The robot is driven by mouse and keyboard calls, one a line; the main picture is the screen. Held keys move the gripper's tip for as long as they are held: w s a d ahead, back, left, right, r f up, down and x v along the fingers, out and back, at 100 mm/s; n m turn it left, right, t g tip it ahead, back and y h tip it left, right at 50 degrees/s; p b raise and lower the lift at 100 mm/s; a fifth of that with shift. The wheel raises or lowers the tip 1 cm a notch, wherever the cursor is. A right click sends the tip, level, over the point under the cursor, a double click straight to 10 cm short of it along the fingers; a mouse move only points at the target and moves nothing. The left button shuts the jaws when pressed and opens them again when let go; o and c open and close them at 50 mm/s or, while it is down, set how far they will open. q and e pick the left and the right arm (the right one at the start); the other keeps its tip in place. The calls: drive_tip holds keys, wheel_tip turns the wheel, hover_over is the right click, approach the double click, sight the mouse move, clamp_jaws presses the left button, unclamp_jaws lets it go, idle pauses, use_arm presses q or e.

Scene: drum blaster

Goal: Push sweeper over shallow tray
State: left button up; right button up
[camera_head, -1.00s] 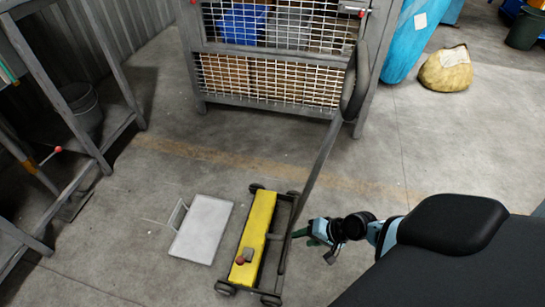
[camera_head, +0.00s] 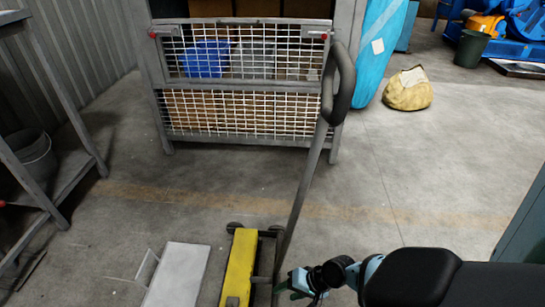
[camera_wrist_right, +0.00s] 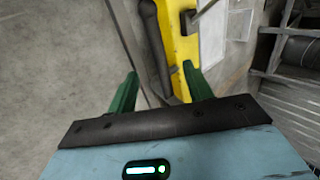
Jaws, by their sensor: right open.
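The sweeper has a yellow body (camera_head: 239,266) on small dark wheels, with a long grey pole rising to a black looped handle (camera_head: 338,90). It stands on the floor just right of the shallow tray (camera_head: 177,274), a flat pale plate with a thin wire handle; the two are apart. My right gripper (camera_head: 298,287) is low, just right of the sweeper's frame. In the right wrist view its green fingers (camera_wrist_right: 158,80) are open, with the dark bar and yellow body (camera_wrist_right: 184,45) ahead of them. Contact cannot be told. My left gripper is not in view.
A wire-mesh cage (camera_head: 245,85) stands behind the sweeper. A yellow sack (camera_head: 408,90) and a blue cylinder (camera_head: 382,45) are at the back right. A grey shelf frame (camera_head: 48,130) with a bucket (camera_head: 30,155) is at left. The floor at right centre is clear.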

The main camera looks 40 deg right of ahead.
sight(276, 297)
drive_tip(key=b+x, duration=0.2)
drive_tip(key=x, duration=0.3)
drive_tip(key=shift+f+b, duration=0.15)
drive_tip(key=shift+b, duration=0.2)
drive_tip(key=shift+b+x, duration=0.55)
drive_tip(key=shift+x, duration=0.25)
clamp_jaws()
drive_tip(key=shift+w+a, duration=0.1)
